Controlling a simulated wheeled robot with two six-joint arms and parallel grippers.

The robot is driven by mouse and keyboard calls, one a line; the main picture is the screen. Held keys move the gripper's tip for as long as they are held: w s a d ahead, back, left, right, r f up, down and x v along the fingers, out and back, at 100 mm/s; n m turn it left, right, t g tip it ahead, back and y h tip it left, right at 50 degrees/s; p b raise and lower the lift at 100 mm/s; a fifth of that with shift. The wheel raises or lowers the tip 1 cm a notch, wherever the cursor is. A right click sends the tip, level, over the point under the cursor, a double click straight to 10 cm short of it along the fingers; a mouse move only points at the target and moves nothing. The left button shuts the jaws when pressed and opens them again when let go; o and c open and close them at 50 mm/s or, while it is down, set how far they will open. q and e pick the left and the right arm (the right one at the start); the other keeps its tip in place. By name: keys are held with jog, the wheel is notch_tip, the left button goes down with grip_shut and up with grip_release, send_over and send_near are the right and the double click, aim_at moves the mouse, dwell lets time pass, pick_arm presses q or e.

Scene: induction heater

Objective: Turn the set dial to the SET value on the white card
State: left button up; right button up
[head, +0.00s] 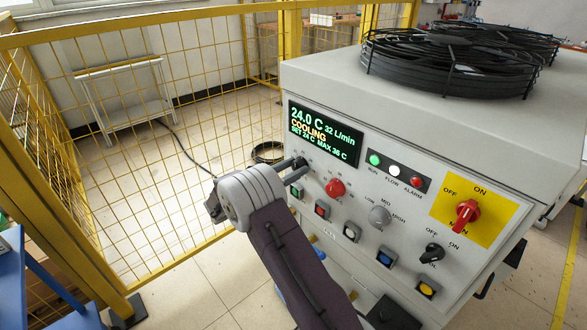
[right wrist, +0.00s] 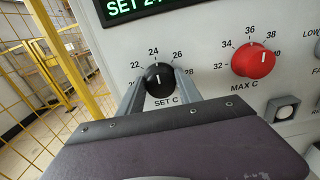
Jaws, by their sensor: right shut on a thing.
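The black set dial (right wrist: 159,79), labelled SET C, is on the grey panel in the right wrist view. Its white pointer line points up at about 24. My right gripper (right wrist: 160,88) is shut on it, one finger on each side. In the head view my right gripper (head: 298,166) reaches the panel below the display and mostly hides the dial. The display (head: 325,133) reads 24.0 C, 32 L/min, COOLING, SET 24 C, MAX 36 C. No white card shows in either view. My left gripper is not in view.
A red MAX C dial (right wrist: 253,61) sits just right of the set dial. Further right are a grey knob (head: 380,215), a black switch (head: 432,253) and a red main switch (head: 467,214). A yellow mesh fence (head: 140,130) stands left of the machine.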

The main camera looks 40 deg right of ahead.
jog(key=shift+s+f+m+b, duration=0.15)
jog(key=shift+m+b, duration=4)
jog(key=shift+m, duration=0.4)
jog(key=shift+s+f+m+b, duration=0.1)
jog(key=shift+f+m+b, duration=0.05)
jog(key=shift+m+b, duration=4.2)
jog(key=o, duration=1.3)
jog(key=shift+o, duration=0.2)
jog(key=shift+r+p, duration=0.1)
jog(key=shift+p, duration=0.2)
